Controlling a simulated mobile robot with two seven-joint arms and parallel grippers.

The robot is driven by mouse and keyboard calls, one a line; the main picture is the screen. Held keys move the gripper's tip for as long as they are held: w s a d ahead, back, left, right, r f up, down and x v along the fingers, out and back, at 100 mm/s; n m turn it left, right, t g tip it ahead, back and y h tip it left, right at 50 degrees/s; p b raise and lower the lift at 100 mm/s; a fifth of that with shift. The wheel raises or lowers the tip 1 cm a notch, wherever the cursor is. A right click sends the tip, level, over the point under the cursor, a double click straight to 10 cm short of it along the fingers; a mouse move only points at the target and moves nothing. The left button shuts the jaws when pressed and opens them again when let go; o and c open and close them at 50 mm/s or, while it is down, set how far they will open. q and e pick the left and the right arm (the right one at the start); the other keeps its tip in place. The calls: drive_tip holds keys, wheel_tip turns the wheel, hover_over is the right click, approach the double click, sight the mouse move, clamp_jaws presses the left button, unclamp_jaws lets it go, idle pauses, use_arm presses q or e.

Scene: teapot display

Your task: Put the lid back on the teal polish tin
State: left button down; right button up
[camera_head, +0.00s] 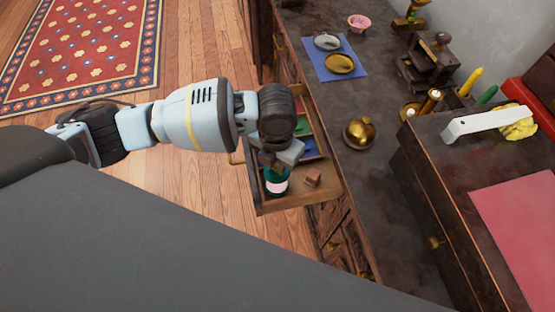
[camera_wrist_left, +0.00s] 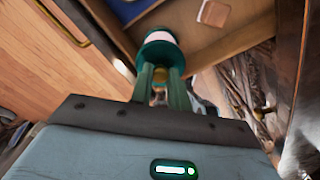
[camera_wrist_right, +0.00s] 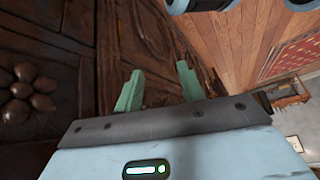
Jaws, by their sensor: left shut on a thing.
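The teal polish tin (camera_head: 277,186), with a pale pink label, stands in the open drawer (camera_head: 300,198) near its front end. My left gripper (camera_head: 280,160) is right above it. In the left wrist view the tin (camera_wrist_left: 160,38) shows just beyond the fingertips. My left gripper (camera_wrist_left: 160,76) is shut on what looks like the lid, by a small brass-coloured part (camera_wrist_left: 159,75) between the fingers. The lid appears to be at the tin's top; I cannot tell whether it is seated. My right gripper (camera_wrist_right: 158,90) is open and empty, beside carved dark wood.
A small brown block (camera_head: 313,178) lies beside the tin in the drawer. On the dark counter are a brass pot (camera_head: 360,132), a blue mat (camera_head: 334,70) with two dishes, and a pink bowl (camera_head: 359,22). A white-handled tool (camera_head: 487,124) lies at the right.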

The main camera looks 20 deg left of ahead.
sight(276, 176)
drive_tip(key=shift+s, duration=0.1)
